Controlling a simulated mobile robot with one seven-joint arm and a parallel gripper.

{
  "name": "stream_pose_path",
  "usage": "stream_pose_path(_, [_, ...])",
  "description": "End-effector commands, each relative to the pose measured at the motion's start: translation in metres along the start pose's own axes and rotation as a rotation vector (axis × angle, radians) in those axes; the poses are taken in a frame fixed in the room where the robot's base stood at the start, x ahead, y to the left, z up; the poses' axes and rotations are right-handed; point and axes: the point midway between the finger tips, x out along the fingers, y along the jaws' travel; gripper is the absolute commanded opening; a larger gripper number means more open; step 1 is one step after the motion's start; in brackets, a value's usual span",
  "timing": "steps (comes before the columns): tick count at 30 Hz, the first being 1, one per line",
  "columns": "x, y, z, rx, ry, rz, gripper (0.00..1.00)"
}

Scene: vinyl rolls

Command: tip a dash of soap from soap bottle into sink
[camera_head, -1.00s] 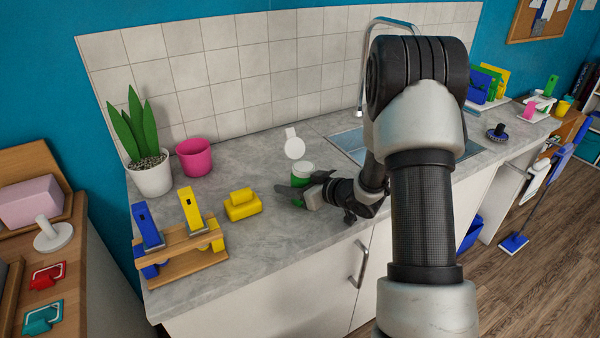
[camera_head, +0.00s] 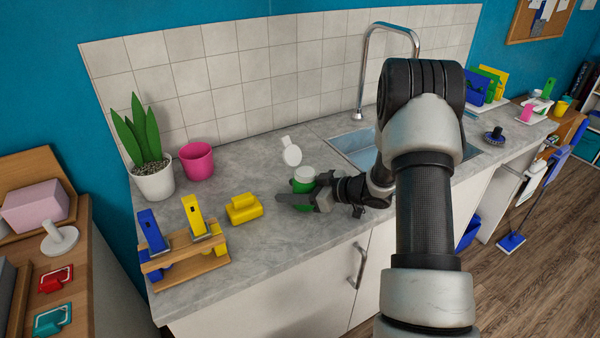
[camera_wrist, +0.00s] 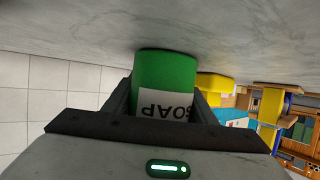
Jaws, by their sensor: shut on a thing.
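The soap bottle is green with a white label reading SOAP; it shows in the wrist view (camera_wrist: 165,75) between the two fingers. In the head view the soap bottle (camera_head: 302,181) has a pale top and is partly hidden by my gripper (camera_head: 305,200). My gripper is shut on the bottle, around its body, close above the counter. The bottle looks upright or nearly so. The sink (camera_head: 352,146) is a steel basin to the right of the bottle, partly hidden behind my arm. A tall curved faucet (camera_head: 367,62) stands behind it.
A white round-headed object (camera_head: 291,151) is just behind the bottle. A yellow block-like item (camera_head: 243,208), a pink pot (camera_head: 197,161), a potted plant (camera_head: 152,180) and a wooden rack (camera_head: 185,260) with clips stand to the left. The counter (camera_head: 262,268) front is bare.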

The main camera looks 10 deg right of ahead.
Motion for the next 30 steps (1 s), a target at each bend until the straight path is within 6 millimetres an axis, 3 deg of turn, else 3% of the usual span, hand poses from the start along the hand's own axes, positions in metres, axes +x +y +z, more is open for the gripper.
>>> stream_pose_path(5, [-0.003, -0.003, -0.002, -0.058, 0.001, -0.134, 0.24])
stream_pose_path(15, [-0.005, -0.021, 0.005, -0.239, 0.000, -0.572, 0.24])
stream_pose_path(30, [-0.011, -0.033, 0.004, -0.362, -0.001, -0.872, 0.24])
